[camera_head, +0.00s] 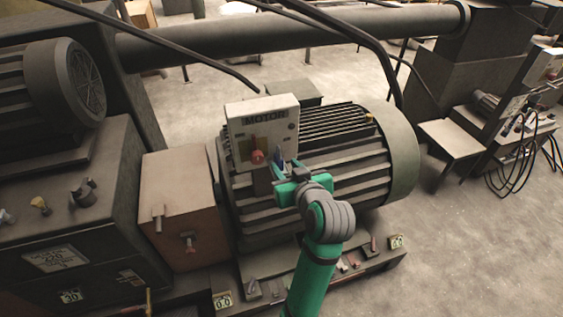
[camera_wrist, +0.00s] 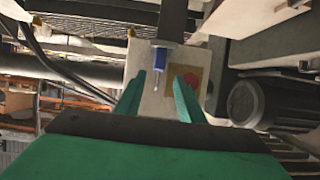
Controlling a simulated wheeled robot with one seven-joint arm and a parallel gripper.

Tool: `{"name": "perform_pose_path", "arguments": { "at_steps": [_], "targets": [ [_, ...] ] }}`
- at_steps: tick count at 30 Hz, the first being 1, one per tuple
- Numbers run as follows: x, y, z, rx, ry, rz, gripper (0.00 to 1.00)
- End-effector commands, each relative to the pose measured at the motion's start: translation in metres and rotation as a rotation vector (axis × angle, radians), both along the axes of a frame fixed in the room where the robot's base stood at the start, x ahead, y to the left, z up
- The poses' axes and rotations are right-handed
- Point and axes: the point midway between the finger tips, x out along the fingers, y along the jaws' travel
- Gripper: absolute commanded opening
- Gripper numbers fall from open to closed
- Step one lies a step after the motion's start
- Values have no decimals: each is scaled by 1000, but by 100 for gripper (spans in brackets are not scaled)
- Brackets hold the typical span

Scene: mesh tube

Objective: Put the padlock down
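The small blue padlock (camera_wrist: 163,56) shows in the wrist view just beyond my fingertips, against the white motor control box (camera_wrist: 146,97). A thin pale part extends from it toward my gripper. In the head view a small dark blue patch, apparently the padlock (camera_head: 280,155), is at the lower right edge of the box (camera_head: 262,112). My green gripper (camera_head: 284,168) is in front of that edge; in the wrist view my gripper (camera_wrist: 160,88) has its two fingers spread apart. No finger visibly touches the padlock. How the padlock is supported is unclear.
A red button (camera_head: 257,157) is on the box, close left of my gripper. The large ribbed motor (camera_head: 345,160) is behind and beside it. A brown box (camera_head: 180,190) stands left. Black cables pass above. Open floor (camera_head: 470,240) lies to the right.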

Motion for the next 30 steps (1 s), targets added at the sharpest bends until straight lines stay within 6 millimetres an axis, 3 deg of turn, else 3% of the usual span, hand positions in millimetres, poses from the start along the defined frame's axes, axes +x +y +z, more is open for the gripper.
{"name": "perform_pose_path", "arguments": {
  "at_steps": [3,9,18,23,30],
  "targets": [
    [-20,-8,9,-1,-3,-2,35],
    [-43,-15,19,0,-1,-2,35],
    [-51,-17,19,0,2,-3,35],
    [-54,-18,-7,14,11,-36,35],
    [-77,-24,-77,39,12,-142,35]
  ]
}}
